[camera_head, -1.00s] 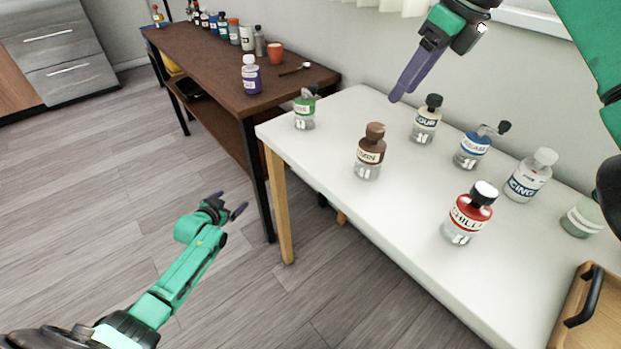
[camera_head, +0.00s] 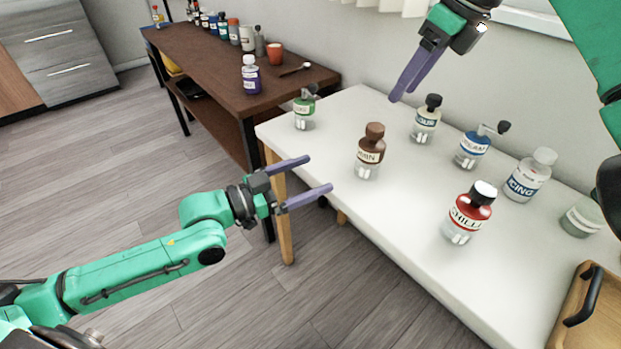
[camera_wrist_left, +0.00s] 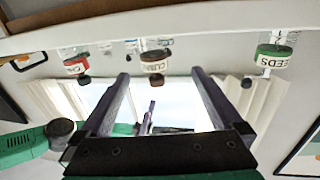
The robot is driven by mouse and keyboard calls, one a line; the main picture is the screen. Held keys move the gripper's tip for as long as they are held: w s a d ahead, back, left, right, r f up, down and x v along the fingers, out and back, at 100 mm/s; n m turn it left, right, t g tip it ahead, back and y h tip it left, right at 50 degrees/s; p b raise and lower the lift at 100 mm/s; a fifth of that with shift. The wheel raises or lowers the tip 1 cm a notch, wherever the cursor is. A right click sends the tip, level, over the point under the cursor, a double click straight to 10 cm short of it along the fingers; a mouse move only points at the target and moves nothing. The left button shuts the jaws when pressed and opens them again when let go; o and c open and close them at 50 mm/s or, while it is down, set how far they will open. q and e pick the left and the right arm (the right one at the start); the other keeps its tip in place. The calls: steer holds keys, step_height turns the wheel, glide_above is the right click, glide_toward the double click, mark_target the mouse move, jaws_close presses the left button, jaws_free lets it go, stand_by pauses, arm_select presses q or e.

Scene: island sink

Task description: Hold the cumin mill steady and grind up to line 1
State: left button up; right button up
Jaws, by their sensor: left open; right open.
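The cumin mill (camera_head: 370,152), with a brown cap and a brown label band over a clear base, stands upright on the white table (camera_head: 345,215). It also shows upside down in the left wrist view (camera_wrist_left: 154,62), between and beyond my fingers. My left gripper (camera_head: 320,173) is open and empty, left of the mill by the table's left edge and apart from it. My right gripper (camera_head: 402,94) is open and empty above the back of the table, its fingers pointing down. The line marks on the mill are too small to read.
A green bottle (camera_head: 304,110) stands left of the mill. The grey-label (camera_head: 426,120), blue-label (camera_head: 474,147), icing (camera_head: 528,176) and red chilli (camera_head: 467,214) bottles stand to its right. A wooden tray (camera_head: 592,318) is at front right. A brown side table (camera_head: 215,65) holds several bottles.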

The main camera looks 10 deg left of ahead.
mark_target(370, 158)
arm_select(q)
steer(key=x, duration=0.9)
steer(key=s+d+x, duration=0.1)
steer(key=x, duration=0.4)
steer(key=shift+w+d, duration=0.2)
steer(key=shift+d, duration=0.05)
steer(key=shift+a, duration=0.1)
steer(key=c, duration=1.5)
steer(key=shift+o, duration=0.2)
